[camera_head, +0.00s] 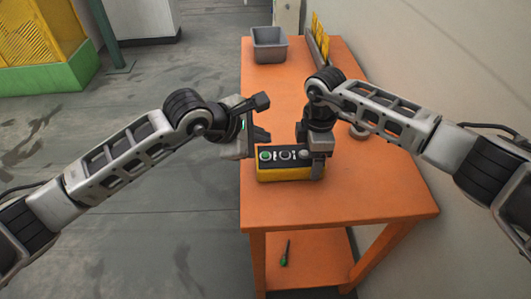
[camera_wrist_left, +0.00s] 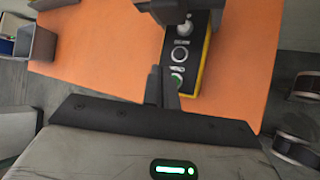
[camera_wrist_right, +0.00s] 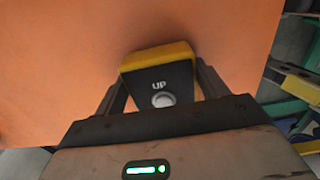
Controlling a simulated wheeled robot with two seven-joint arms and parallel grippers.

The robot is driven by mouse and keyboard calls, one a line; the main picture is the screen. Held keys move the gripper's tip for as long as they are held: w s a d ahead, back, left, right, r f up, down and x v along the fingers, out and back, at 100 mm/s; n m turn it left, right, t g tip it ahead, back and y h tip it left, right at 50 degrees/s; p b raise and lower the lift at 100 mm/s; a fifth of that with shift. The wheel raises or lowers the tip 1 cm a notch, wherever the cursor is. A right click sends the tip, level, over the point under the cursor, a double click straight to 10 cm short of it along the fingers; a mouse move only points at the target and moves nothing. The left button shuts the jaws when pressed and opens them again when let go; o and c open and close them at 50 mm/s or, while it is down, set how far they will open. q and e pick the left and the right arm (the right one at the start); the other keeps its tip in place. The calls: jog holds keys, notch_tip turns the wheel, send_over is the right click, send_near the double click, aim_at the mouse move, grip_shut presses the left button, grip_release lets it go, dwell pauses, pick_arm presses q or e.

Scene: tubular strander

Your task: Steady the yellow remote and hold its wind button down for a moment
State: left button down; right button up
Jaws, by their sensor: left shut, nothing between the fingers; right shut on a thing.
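The yellow remote (camera_head: 290,174) lies on the orange table with its black button face up. Its green button (camera_head: 265,156) is at the left end, with a grey round control beside it. My right gripper (camera_head: 318,162) is shut across the remote's right end; the right wrist view shows its fingers on both sides of the remote (camera_wrist_right: 158,58), around a pale button marked UP. My left gripper (camera_wrist_left: 161,82) is shut and empty by the remote's left end. In the left wrist view its fingertips are beside the green button (camera_wrist_left: 177,80); I cannot tell whether they touch. Small labels are unreadable.
The orange table (camera_head: 380,195) has free room at the front right. A grey bin (camera_head: 269,46) stands at its far end, near a rack with yellow parts (camera_head: 320,38). A wall runs along the right.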

pick_arm(q)
jog(key=shift+f, duration=1.15)
jog(key=shift+f, duration=0.15)
dwell(1.1)
jog(key=shift+f, duration=0.25)
jog(key=shift+f, duration=0.45)
pick_arm(e)
jog(key=shift+r, duration=0.1)
dwell(1.8)
pick_arm(q)
jog(key=shift+r, duration=0.1)
dwell(0.9)
jog(key=shift+r, duration=0.8)
jog(key=shift+r, duration=0.1)
notch_tip(320, 180, up, 5)
jog(key=shift+f, duration=0.1)
